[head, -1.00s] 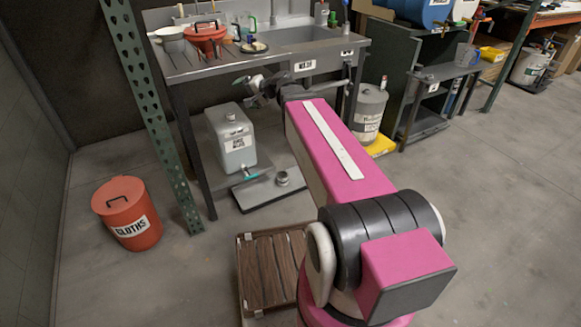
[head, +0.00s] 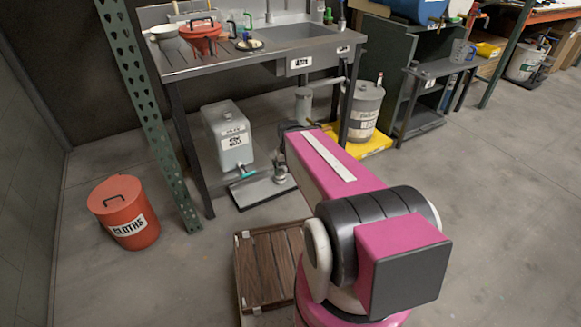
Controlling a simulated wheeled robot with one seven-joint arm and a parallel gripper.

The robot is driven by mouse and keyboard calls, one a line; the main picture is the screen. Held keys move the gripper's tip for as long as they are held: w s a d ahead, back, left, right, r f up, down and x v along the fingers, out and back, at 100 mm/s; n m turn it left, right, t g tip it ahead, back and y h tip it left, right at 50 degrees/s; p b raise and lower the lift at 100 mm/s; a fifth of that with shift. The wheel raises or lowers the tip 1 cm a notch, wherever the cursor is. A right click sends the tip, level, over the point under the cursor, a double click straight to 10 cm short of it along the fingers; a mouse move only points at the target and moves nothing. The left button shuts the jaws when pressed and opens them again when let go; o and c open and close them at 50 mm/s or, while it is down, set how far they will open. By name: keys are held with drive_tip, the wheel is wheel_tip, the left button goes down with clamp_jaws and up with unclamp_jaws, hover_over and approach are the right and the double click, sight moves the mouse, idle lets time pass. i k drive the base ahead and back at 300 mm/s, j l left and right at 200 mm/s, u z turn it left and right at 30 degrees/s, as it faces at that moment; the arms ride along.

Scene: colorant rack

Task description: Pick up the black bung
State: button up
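I cannot pick out the black bung for certain in the head view. My arm reaches forward and down beneath the bench front, to the right of the jerrycan. Its end is mostly hidden behind my pink forearm. A small dark and grey part, perhaps my gripper (head: 277,160), shows just left of the forearm, close to a small metal fitting (head: 280,177) on the low tray (head: 251,195). Its fingers cannot be made out, nor whether they hold anything.
The steel sink bench (head: 215,66) stands above, with its leg (head: 190,150) left of the jerrycan. A grey drum (head: 364,112) stands on a yellow base (head: 368,148) to the right. A red cloths bin (head: 124,212) and wooden slatted platform (head: 266,268) are nearer. Floor at right is clear.

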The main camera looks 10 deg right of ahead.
sight(414, 64)
drive_tip(key=z, duration=1.35)
